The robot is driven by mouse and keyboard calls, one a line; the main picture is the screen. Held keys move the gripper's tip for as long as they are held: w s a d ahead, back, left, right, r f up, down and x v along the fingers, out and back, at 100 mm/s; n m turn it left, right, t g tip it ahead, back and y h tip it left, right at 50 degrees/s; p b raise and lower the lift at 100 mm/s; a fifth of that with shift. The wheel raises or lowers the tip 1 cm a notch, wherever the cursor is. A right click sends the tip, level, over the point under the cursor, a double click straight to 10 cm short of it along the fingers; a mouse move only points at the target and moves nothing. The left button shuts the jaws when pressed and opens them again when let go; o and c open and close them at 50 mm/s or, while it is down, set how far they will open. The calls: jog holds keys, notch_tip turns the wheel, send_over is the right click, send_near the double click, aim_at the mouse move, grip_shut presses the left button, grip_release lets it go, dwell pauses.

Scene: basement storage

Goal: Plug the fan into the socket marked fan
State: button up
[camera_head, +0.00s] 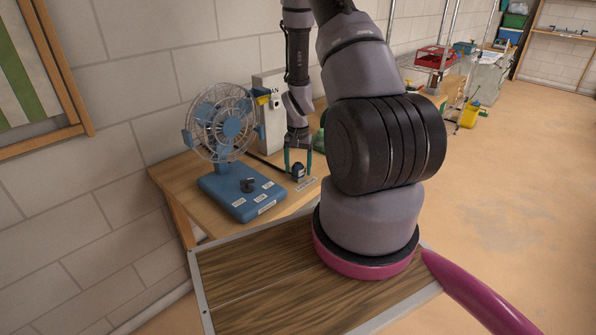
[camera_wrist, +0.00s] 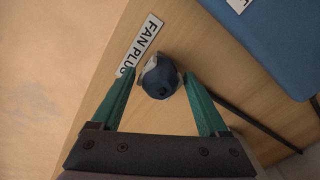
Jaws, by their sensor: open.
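The fan plug (camera_head: 298,172) is a small dark blue piece standing on the wooden table beside a label. In the wrist view the plug (camera_wrist: 161,78) lies between the fingertips of my gripper (camera_wrist: 160,74), next to the "FAN PLUG" label (camera_wrist: 141,44). My gripper (camera_head: 298,162) points down with its green fingers apart, one on each side of the plug. Gaps show between fingers and plug. The blue fan (camera_head: 223,124) stands left on its base. Behind it is a pale upright box (camera_head: 272,122) with a partly hidden sign ending in "AN"; its sockets are not clear.
A black cable (camera_wrist: 250,122) runs across the table in the wrist view. The wooden table (camera_head: 176,180) stands against a block wall. Shelves with a red bin (camera_head: 436,57) are farther right. The floor (camera_head: 510,190) at right is largely clear.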

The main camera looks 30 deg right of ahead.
aim_at(298, 164)
grip_shut()
jog(key=shift+r, duration=0.65)
dwell(0.5)
jog(key=shift+r, duration=1.25)
